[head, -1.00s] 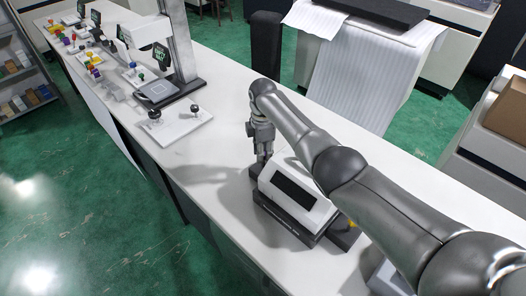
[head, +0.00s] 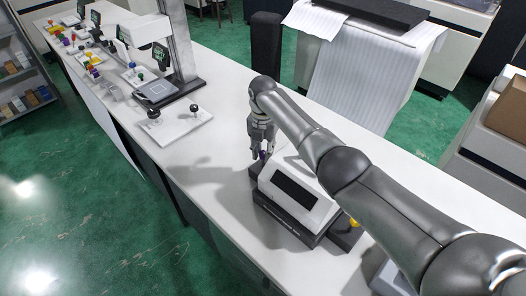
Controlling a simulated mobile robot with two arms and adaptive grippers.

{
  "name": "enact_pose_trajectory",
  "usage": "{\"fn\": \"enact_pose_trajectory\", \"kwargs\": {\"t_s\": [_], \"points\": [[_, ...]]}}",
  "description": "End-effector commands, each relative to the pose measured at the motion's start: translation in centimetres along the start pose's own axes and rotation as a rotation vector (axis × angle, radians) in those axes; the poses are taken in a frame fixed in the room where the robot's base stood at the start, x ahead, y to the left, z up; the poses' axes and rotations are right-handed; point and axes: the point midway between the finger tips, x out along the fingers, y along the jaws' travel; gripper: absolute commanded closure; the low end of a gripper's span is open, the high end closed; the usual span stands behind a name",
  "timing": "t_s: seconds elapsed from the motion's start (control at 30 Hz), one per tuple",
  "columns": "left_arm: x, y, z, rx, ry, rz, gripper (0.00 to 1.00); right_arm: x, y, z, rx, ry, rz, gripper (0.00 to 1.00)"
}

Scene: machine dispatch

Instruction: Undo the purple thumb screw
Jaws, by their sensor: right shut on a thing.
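A white device with a black panel (head: 295,189) stands on a dark base on the white counter, near the middle of the view. My right gripper (head: 262,154) points down at the device's far left end. It is shut on the purple thumb screw (head: 264,155), of which only a small purple spot shows at the fingertips. The fingers hide most of the screw. I cannot tell whether the screw is clear of the device. My left gripper is not in view.
A yellow part (head: 354,223) shows at the device's right end, partly behind my arm. A white plate with two dark knobs (head: 183,128) lies farther up the counter (head: 215,165). Bare counter lies between it and the device. A metal stand (head: 180,60) rises behind the plate.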

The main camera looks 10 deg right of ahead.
Motion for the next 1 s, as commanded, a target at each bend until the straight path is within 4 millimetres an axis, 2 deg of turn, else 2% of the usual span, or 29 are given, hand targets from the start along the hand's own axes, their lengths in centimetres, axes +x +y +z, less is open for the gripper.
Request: {"fn": "enact_pose_trajectory", "kwargs": {"t_s": [0.53,0.77,1.0], "points": [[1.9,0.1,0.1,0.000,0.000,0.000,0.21,-0.1,0.1,0.2,-0.521,-0.009,0.004,0.99],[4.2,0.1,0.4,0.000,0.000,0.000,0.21,0.2,0.1,0.3,-0.686,-0.011,0.003,0.99],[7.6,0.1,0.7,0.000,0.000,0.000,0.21,0.3,0.1,0.3,-0.806,-0.013,0.000,0.99]]}}
